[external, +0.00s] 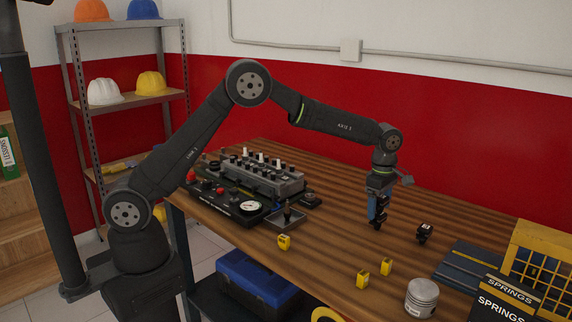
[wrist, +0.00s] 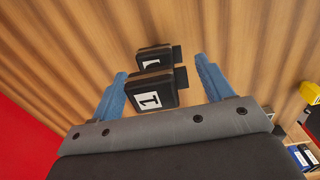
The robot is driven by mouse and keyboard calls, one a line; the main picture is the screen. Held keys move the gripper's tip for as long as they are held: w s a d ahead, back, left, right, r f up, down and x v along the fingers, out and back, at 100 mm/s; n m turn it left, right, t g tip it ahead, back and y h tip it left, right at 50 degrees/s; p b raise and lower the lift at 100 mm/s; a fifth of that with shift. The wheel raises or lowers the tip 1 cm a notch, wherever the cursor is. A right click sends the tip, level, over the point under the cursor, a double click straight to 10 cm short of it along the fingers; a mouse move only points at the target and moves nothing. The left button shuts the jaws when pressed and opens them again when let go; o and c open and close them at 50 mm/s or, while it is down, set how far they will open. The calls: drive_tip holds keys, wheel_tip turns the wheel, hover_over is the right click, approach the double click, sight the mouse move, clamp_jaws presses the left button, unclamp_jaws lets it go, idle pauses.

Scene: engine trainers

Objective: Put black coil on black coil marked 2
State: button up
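My gripper (external: 377,223) points straight down over the wooden table. Its blue fingers are spread apart in the wrist view (wrist: 160,85). A black coil (wrist: 154,91) with a white label that looks like a 1 lies in the gap between them, with space on both sides. A second black coil (wrist: 153,59) with a similar label is just beyond it. In the external view, one black coil (external: 425,232) sits on the table right of my gripper, and a dark shape is at my fingertips. I see no coil clearly marked 2.
An engine trainer (external: 262,176) with several parts on top stands at the left.

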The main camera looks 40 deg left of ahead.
sight(380, 198)
drive_tip(key=shift+r, duration=0.1)
wheel_tip(380, 198, up, 12)
idle(0.5)
drive_tip(key=shift+s, duration=0.1)
wheel_tip(380, 198, down, 12)
drive_tip(key=shift+f, duration=0.25)
drive_tip(key=shift+r, duration=2.05)
drive_tip(key=shift+f, duration=0.1)
